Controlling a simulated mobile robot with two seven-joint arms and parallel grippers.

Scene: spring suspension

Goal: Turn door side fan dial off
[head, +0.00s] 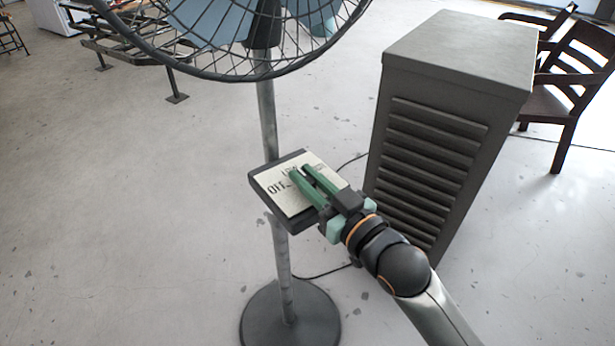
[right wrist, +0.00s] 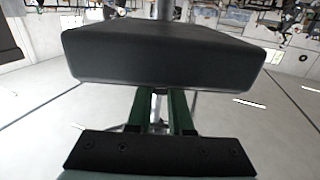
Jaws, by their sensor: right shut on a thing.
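The fan's control box (head: 283,203) is a dark box with a pale face, fixed on the fan's pole. Its face reads "Off" at the left, and another label is partly covered by my fingers. My right gripper (head: 300,172) reaches in from the lower right, with its green fingers over the middle of that face. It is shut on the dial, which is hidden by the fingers. In the right wrist view the box's dark side (right wrist: 165,55) fills the upper middle, and the fingers (right wrist: 161,100) run up to it. My left gripper is not in view.
The fan's blue-bladed wire cage (head: 260,40) is above the box, and its round base (head: 290,318) is on the floor. A tall grey louvred cabinet (head: 440,110) stands close to the right of my gripper. Wooden chairs (head: 570,75) are behind it.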

